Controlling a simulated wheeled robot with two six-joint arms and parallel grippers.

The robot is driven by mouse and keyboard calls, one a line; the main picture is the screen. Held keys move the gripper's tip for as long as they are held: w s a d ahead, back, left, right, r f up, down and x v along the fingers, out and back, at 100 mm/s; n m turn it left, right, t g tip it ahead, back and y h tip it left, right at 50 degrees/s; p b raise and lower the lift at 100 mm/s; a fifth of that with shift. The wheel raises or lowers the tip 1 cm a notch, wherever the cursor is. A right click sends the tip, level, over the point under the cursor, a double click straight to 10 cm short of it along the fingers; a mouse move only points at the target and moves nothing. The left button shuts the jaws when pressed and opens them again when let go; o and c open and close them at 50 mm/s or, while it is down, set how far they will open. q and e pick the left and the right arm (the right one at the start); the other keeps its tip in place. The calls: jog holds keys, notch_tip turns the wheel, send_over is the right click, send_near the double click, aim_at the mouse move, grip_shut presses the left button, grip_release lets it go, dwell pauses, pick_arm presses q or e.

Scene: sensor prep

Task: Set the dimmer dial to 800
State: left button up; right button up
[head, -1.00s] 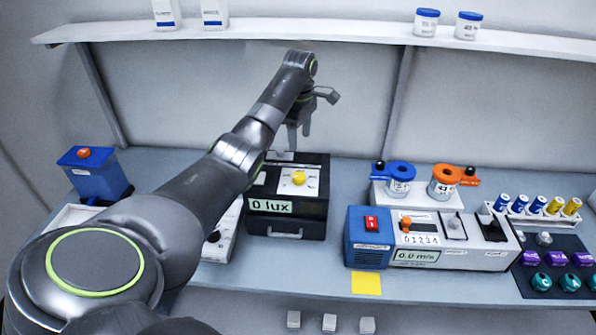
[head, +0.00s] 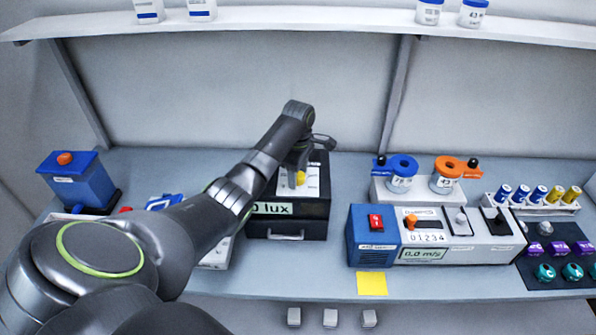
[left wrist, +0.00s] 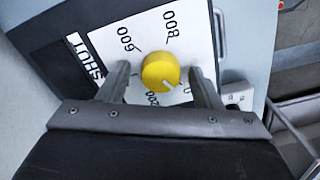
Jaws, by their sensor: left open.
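The dimmer dial (head: 300,178) is a yellow round knob on the white top plate of a black box (head: 288,228). The box's front display (head: 272,208) ends in "0 lux", partly covered by my left arm. In the left wrist view the yellow knob (left wrist: 160,72) sits among printed numbers, with 600 and 800 readable beyond it. My left gripper (left wrist: 160,84) is open, one finger on each side of the knob, with gaps visible. In the head view my left gripper (head: 298,172) is low over the dial and partly hides it. My right gripper is not seen.
A blue-and-white console (head: 372,240) with a red switch stands right of the box. A blue container (head: 75,188) stands at the left. A yellow note (head: 371,284) lies at the front edge. A shelf (head: 300,20) runs above.

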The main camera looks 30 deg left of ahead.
pick_arm(q)
jog(key=shift+s+d+r, duration=0.1)
jog(key=shift+c, duration=1.2)
jog(key=c, duration=0.7)
jog(key=shift+c, duration=0.2)
